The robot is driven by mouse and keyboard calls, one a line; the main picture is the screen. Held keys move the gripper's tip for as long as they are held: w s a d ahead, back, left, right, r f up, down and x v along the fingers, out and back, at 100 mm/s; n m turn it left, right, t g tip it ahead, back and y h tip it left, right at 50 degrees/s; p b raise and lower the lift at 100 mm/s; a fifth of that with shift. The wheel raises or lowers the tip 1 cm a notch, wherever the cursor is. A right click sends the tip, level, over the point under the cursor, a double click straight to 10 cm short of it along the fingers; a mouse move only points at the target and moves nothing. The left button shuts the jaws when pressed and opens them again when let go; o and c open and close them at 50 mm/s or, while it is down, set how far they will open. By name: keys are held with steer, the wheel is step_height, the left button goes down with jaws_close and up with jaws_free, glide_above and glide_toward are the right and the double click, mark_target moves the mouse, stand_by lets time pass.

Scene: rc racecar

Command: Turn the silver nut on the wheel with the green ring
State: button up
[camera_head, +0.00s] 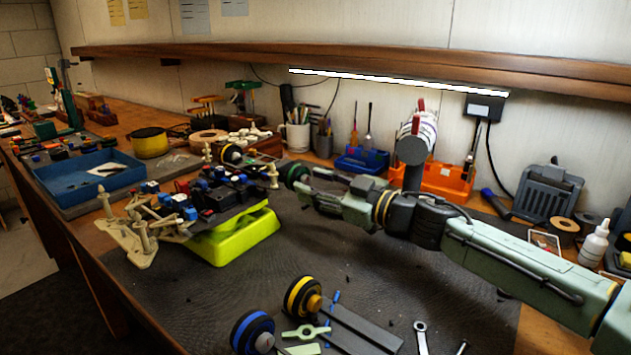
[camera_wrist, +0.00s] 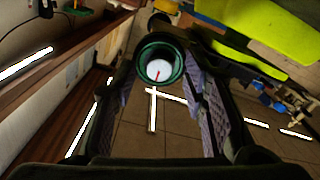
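The wheel with the green ring (camera_wrist: 176,46) shows in the wrist view between the ends of my fingers, facing the camera. A round pale center with a red mark (camera_wrist: 159,70) sits inside the ring; I cannot make out a separate silver nut. In the head view the same wheel (camera_head: 296,173) is dark and partly hidden by my gripper (camera_head: 303,187). The fingers of my gripper (camera_wrist: 160,85) are spread apart, one on each side of the ring. I cannot tell whether they touch it.
The car chassis (camera_head: 222,195) rests on a yellow-green stand (camera_head: 240,240), left of my gripper. Loose wheels with a blue ring (camera_head: 252,330) and a yellow ring (camera_head: 301,296) lie in front. An orange bin (camera_head: 445,180) stands behind my arm. A shelf (camera_head: 350,62) runs above.

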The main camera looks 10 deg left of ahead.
steer(key=shift+w+a, duration=0.1)
steer(key=shift+a, duration=0.1)
jaws_close()
stand_by(0.5)
